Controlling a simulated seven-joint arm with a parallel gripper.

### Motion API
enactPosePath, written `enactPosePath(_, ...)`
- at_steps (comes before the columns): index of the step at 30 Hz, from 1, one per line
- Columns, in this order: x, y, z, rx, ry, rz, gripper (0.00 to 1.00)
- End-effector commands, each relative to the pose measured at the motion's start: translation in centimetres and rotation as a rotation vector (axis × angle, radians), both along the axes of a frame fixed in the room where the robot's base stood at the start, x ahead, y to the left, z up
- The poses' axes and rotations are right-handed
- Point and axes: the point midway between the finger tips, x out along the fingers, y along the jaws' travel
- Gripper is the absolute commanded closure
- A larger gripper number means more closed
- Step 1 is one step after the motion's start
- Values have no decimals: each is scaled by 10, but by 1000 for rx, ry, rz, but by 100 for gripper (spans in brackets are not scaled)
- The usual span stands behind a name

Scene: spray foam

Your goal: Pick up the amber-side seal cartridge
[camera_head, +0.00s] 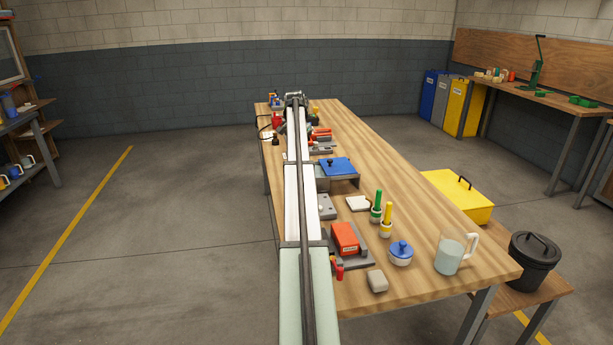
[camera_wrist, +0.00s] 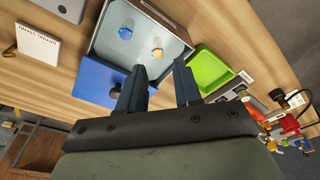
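In the wrist view, a grey-walled open box (camera_wrist: 104,36) holds two small round-topped pieces. One has an amber top (camera_wrist: 157,53) and appears to be the amber-side seal cartridge. The other has a blue top (camera_wrist: 125,32) and sits to its upper left. My gripper (camera_wrist: 159,65) is open, its two dark fingers apart with nothing between them. The fingertips overlap the box's near side in the picture, below the amber-topped piece; their height above it is hard to tell. In the head view my gripper (camera_head: 295,97) is small at the table's far end, and the cartridges cannot be made out.
In the wrist view, a blue panel (camera_wrist: 88,84) lies left of my fingers and a green tray (camera_wrist: 207,70) right. A white labelled card (camera_wrist: 38,45) is at upper left. In the head view, a jug (camera_head: 450,254) and a blue-lidded pot (camera_head: 400,254) stand near the wooden table's (camera_head: 415,205) front.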

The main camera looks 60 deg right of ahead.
Motion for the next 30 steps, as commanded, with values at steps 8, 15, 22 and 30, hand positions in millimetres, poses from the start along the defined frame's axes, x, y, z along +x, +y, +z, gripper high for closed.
enactPosePath(8,-10,-15,-1,-1,-1,-26,66)
enactPosePath(15,-9,-20,-36,0,-1,-25,66)
enactPosePath(22,-9,-26,-70,-1,-2,-25,66)
enactPosePath(30,-8,-29,-84,-1,-2,-24,66)
